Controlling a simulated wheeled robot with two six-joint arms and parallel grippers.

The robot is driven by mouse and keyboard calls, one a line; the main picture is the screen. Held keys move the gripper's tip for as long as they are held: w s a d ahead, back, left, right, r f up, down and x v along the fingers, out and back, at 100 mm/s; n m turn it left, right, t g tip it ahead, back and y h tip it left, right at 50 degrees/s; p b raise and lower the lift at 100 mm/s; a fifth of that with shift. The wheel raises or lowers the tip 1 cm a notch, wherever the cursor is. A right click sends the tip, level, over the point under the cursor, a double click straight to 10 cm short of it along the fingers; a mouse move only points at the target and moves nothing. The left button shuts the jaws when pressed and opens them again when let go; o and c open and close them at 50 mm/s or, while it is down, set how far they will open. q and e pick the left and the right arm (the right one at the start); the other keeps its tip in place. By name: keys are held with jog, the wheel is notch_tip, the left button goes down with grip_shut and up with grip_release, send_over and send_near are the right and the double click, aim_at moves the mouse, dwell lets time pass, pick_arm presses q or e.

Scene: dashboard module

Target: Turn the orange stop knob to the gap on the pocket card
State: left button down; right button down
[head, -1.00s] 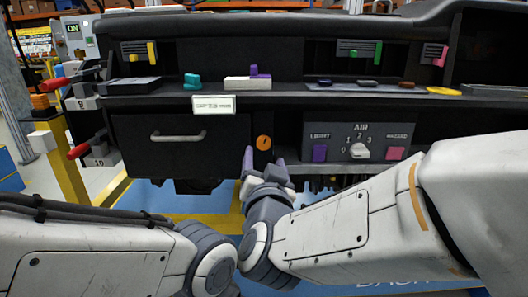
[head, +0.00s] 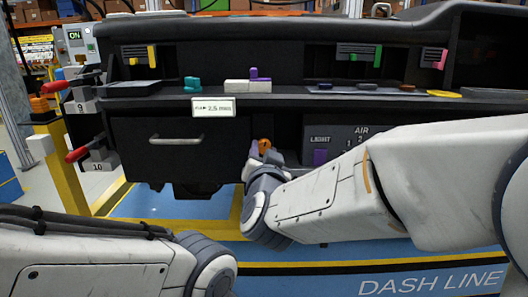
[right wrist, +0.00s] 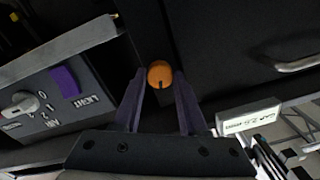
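The round orange stop knob (head: 264,145) sits on the dark dashboard front, right of the drawer; a dark notch shows on it in the right wrist view (right wrist: 160,74). My right gripper (head: 261,156) is at the knob and hides part of it in the head view. In the right wrist view its two fingers (right wrist: 160,80) are apart, with the knob between or just beyond their tips; I cannot tell whether they touch it. My left gripper is not in view.
A drawer with a bar handle (head: 177,140) is left of the knob. The LIGHT and AIR panel (right wrist: 50,90), with a purple button and white dial, is close on its other side. Teal, white and purple pieces (head: 247,86) lie on the shelf above.

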jog(key=shift+r+n+p, duration=0.2)
jog(key=shift+n+p, duration=0.5)
jog(key=shift+p, duration=0.25)
jog(key=n+p, duration=0.3)
jog(key=shift+p, duration=0.35)
jog(key=shift+n+p, duration=1.1)
jog(key=shift+p, duration=0.05)
jog(key=shift+a+f+n+p, duration=0.1)
jog(key=shift+n+p, duration=0.75)
jog(key=shift+n, duration=0.25)
jog(key=shift+c, duration=2.3)
grip_release()
jog(key=shift+s, duration=0.1)
